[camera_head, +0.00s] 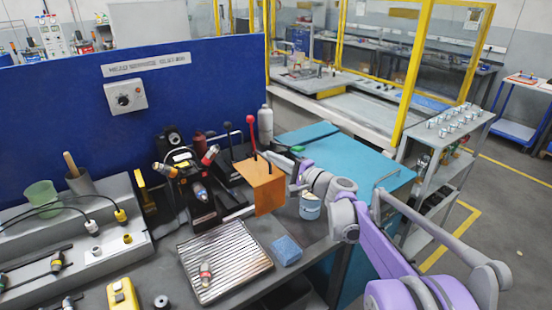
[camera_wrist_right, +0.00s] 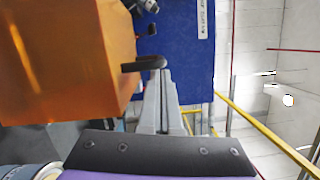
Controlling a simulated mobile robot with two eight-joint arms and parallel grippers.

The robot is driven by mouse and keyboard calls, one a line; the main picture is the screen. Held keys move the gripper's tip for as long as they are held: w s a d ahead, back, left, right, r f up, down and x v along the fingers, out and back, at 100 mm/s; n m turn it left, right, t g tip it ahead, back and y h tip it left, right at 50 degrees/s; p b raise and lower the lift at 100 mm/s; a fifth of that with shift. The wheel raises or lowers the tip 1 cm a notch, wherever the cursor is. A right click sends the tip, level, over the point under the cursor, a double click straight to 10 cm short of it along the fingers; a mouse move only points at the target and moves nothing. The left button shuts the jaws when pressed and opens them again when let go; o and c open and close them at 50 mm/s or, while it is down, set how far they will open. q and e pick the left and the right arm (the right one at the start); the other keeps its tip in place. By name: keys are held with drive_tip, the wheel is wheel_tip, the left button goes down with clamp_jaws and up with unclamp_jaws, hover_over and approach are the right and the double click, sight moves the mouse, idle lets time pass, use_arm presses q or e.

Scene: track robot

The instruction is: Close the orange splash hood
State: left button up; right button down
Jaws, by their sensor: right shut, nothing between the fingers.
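The orange splash hood (camera_head: 268,192) is a translucent box-like cover above the right part of the grey bench, with a top panel and a front panel showing. It also fills the upper left of the right wrist view (camera_wrist_right: 70,62). My right gripper (camera_head: 272,157) reaches in from the right and is at the hood's upper right edge. In the right wrist view its narrow fingers (camera_wrist_right: 157,75) are shut with nothing between them, close beside the hood's edge. I cannot tell whether they touch it. My left gripper is not in view.
A red-knobbed lever (camera_head: 250,128) stands behind the hood. A black fixture (camera_head: 198,190) stands left of it. A ribbed metal tray (camera_head: 222,262) and a blue sponge (camera_head: 287,250) lie in front. A blue panel (camera_head: 60,110) closes off the back.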

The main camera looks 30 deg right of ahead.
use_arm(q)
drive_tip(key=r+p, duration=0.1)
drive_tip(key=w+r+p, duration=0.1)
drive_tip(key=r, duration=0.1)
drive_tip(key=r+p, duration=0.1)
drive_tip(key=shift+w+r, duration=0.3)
use_arm(e)
drive_tip(key=a, duration=1.6)
drive_tip(key=shift+s+a, duration=0.3)
drive_tip(key=shift+a, duration=0.1)
